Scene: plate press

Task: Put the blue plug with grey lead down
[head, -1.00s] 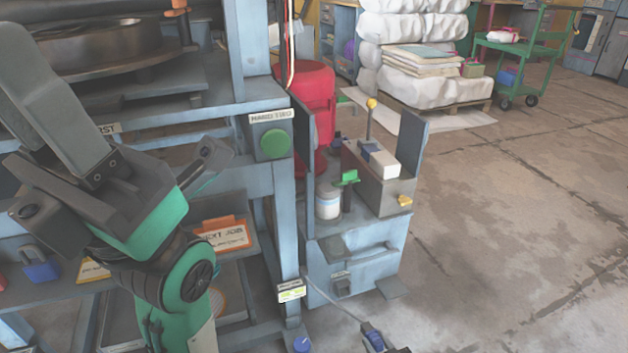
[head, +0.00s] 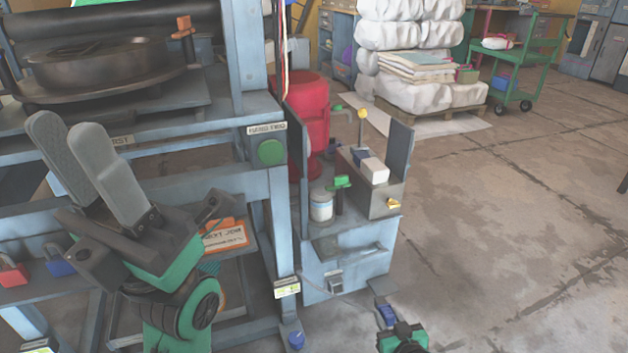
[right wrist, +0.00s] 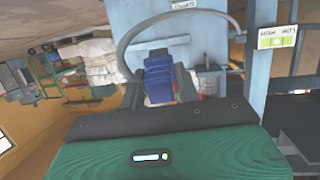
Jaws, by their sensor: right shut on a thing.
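The blue plug (head: 386,314) shows at the bottom of the head view, just in front of the low blue-grey cabinet (head: 352,272). My right gripper (head: 393,324) is shut on it. The plug also shows as a ribbed blue body (right wrist: 160,80) between the fingers in the right wrist view. Its grey lead (right wrist: 180,20) arches above it there; in the head view the lead is thin and runs left. My left gripper (head: 64,130) is raised in front of the press frame, empty, its two grey fingers close together; their gap is unclear.
A green button (head: 271,152) is on the frame post. Open concrete floor (head: 500,250) lies to the right.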

